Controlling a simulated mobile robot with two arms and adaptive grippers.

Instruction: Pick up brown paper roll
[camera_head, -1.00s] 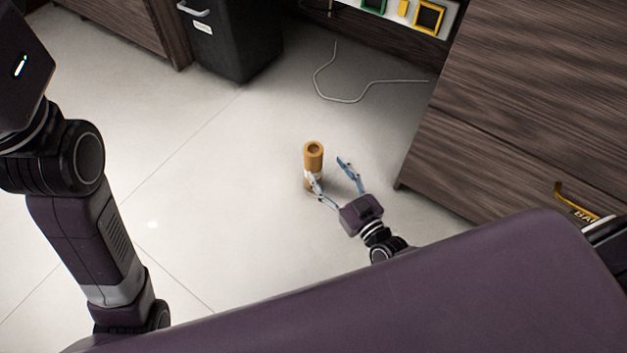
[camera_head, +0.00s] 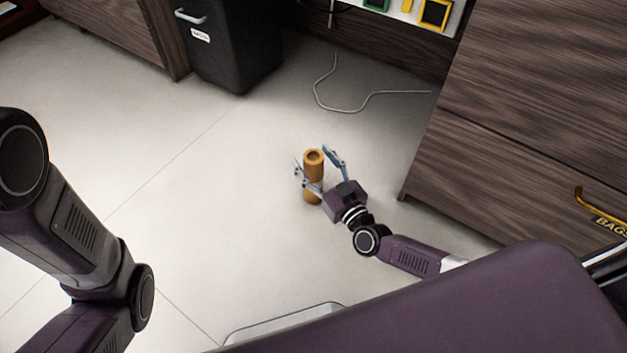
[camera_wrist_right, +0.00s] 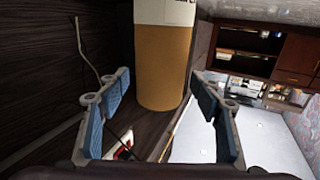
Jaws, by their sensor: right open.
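The brown paper roll (camera_head: 313,187) stands upright on the pale floor in the head view, its hollow round end facing up. In the right wrist view the roll (camera_wrist_right: 163,62) shows large, upper middle, with a white band across it. My right gripper (camera_head: 312,158) is open, with one blue-padded finger on each side of the roll. In the right wrist view, the gripper (camera_wrist_right: 160,92) shows gaps between the pads and the roll. My left arm enters at the left of the head view, but its gripper is out of view.
A wooden cabinet (camera_head: 530,120) with a yellow handle stands to the right of the roll. A black bin (camera_head: 238,50) is at the upper left. A thin grey cable (camera_head: 350,105) lies on the floor behind. Floor left of the roll is clear.

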